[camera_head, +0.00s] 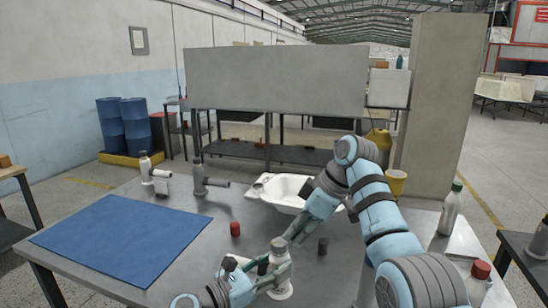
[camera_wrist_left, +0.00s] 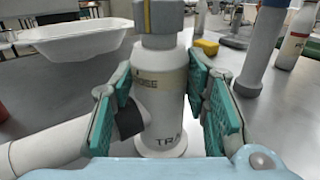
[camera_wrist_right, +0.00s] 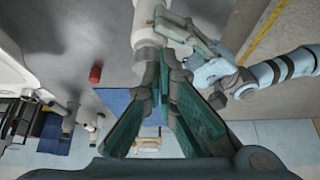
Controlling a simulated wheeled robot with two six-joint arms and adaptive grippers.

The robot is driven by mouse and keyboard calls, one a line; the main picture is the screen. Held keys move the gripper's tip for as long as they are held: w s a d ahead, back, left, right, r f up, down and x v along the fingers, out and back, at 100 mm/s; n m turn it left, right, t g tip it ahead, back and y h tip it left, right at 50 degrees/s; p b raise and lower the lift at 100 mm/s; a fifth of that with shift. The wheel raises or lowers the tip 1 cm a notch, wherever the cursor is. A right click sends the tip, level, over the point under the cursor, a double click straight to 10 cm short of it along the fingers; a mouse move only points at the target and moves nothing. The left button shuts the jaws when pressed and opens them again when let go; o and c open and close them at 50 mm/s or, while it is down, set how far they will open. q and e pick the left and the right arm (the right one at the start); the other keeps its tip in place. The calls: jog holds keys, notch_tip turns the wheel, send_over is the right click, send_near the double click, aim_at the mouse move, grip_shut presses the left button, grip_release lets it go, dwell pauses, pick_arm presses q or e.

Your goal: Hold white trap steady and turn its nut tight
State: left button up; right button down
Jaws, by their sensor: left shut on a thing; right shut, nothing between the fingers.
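The white trap (camera_head: 283,291) stands upright near the front of the grey table, its side pipe and lettered body showing in the left wrist view (camera_wrist_left: 161,85). The trap's grey nut (camera_wrist_left: 160,18) is on its top and also shows in the head view (camera_head: 279,244). My left gripper (camera_head: 268,268) is shut on the trap's body, one teal finger on each side. My right gripper (camera_head: 292,236) comes from above at the nut's height, shut and empty. In the right wrist view its fingertips (camera_wrist_right: 162,84) are close to the nut; whether they touch it is unclear.
A white basin (camera_head: 287,190) lies behind the grippers. A red cap (camera_head: 235,229) and a dark cap (camera_head: 323,245) stand nearby. A blue mat (camera_head: 120,238) covers the left. Other traps (camera_head: 200,180) stand at the back, a bottle (camera_head: 449,209) at right.

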jog(key=shift+f, duration=1.45)
pick_arm(q)
jog(key=shift+s+d, duration=0.1)
pick_arm(e)
jog(key=shift+w+a, duration=0.4)
jog(key=shift+a, duration=0.1)
jog(key=shift+s+d+r, duration=0.1)
jog(key=shift+s+d, duration=0.1)
jog(key=shift+d, duration=0.15)
notch_tip(320, 180, up, 6)
send_over(285, 250)
jog(key=d, duration=0.2)
jog(key=shift+s+d, duration=0.1)
jog(key=shift+s, duration=0.35)
